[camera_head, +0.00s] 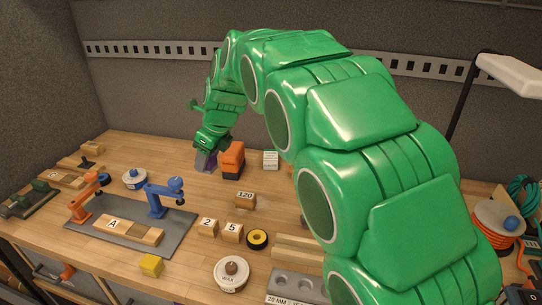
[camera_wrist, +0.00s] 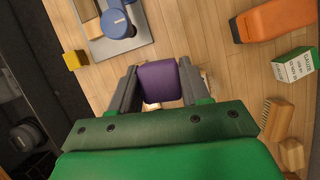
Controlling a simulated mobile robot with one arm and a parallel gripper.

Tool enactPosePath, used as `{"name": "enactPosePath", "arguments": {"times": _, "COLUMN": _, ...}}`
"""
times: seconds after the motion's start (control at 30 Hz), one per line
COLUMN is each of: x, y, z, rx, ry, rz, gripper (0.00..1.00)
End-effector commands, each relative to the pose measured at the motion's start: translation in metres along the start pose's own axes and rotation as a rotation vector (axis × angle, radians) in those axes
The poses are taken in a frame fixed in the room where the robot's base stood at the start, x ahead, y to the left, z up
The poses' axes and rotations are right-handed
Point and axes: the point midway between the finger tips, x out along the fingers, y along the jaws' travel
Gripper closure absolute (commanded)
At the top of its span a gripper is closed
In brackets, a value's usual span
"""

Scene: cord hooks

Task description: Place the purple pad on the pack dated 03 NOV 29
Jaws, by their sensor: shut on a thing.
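My gripper (camera_head: 206,155) is shut on the purple pad (camera_wrist: 160,82), which sits between its two grey fingers in the wrist view. In the head view the pad (camera_head: 205,163) shows small at the end of my arm, close to the left of an orange and black block. It appears above the bench; its exact height is hard to tell. A small white and green pack (camera_head: 270,159) stands on the bench to the right, and it also shows at the right of the wrist view (camera_wrist: 295,65). Its print is too small to read a date.
The orange and black block (camera_head: 232,158) stands between the pad and the pack. Left are a grey plate (camera_head: 178,229) with a blue clamp (camera_head: 163,196), and a white tin (camera_head: 135,179). Wooden blocks marked 120 (camera_head: 245,200), 2 and 5 stand in front.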

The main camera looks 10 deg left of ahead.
Motion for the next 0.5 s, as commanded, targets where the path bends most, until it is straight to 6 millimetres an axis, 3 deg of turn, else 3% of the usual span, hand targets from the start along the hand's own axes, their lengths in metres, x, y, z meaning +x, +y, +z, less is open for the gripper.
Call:
{"name": "enactPosePath", "arguments": {"times": 0.1, "x": -0.010, "y": -0.048, "z": -0.016, "rx": 0.045, "ry": -0.006, "rz": -0.022, "gripper": 0.83}}
{"name": "enactPosePath", "arguments": {"times": 0.3, "x": -0.025, "y": -0.118, "z": -0.055, "rx": 0.125, "ry": -0.003, "rz": -0.053, "gripper": 0.83}}
{"name": "enactPosePath", "arguments": {"times": 0.5, "x": -0.037, "y": -0.170, "z": -0.092, "rx": 0.192, "ry": -0.002, "rz": -0.080, "gripper": 0.83}}
